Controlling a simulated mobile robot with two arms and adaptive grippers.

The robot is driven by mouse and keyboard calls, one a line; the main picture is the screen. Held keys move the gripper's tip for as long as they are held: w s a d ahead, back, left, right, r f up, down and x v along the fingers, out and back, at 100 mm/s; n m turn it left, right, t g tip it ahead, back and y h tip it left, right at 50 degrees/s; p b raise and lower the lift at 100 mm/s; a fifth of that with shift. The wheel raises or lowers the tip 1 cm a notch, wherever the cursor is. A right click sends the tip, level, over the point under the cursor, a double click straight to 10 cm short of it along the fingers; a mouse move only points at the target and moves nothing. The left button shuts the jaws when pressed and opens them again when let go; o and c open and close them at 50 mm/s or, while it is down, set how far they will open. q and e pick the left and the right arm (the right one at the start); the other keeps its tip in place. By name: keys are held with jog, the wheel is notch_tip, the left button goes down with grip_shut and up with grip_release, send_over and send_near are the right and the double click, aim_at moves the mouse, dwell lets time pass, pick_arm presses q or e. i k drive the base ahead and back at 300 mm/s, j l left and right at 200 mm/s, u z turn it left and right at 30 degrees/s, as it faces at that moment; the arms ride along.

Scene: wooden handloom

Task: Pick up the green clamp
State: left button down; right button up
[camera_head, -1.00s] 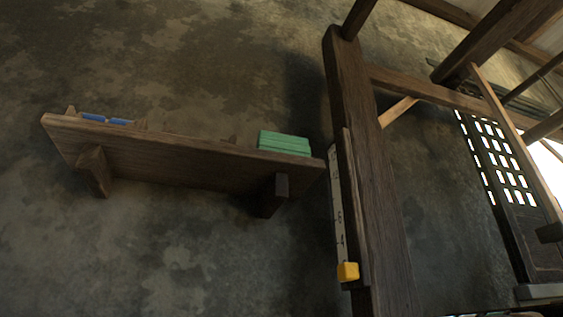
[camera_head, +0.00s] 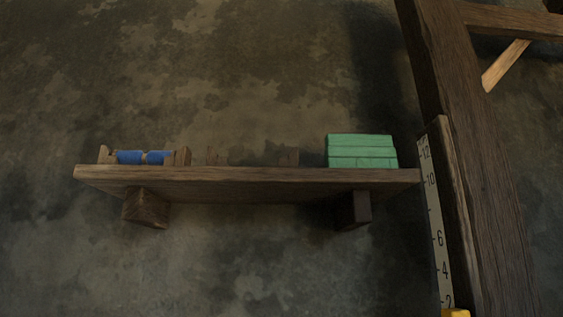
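A green block-like object (camera_head: 361,151), with horizontal seams across its face, rests on the right end of a wooden wall shelf (camera_head: 250,175). It is the only green thing in view and looks like the green clamp, though its shape does not let me tell for sure. Nothing touches it except the shelf. Neither of my grippers shows in the view.
A dark wooden post (camera_head: 480,170) stands right of the shelf. A numbered scale (camera_head: 437,220) with a yellow slider (camera_head: 455,313) runs along it.

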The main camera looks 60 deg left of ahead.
aim_at(342, 150)
jog(key=u, duration=0.4)
jog(key=i+u, duration=0.1)
jog(key=u, duration=0.75)
jog(key=i+l+u, duration=0.1)
jog(key=u, duration=0.3)
jog(key=k, duration=0.1)
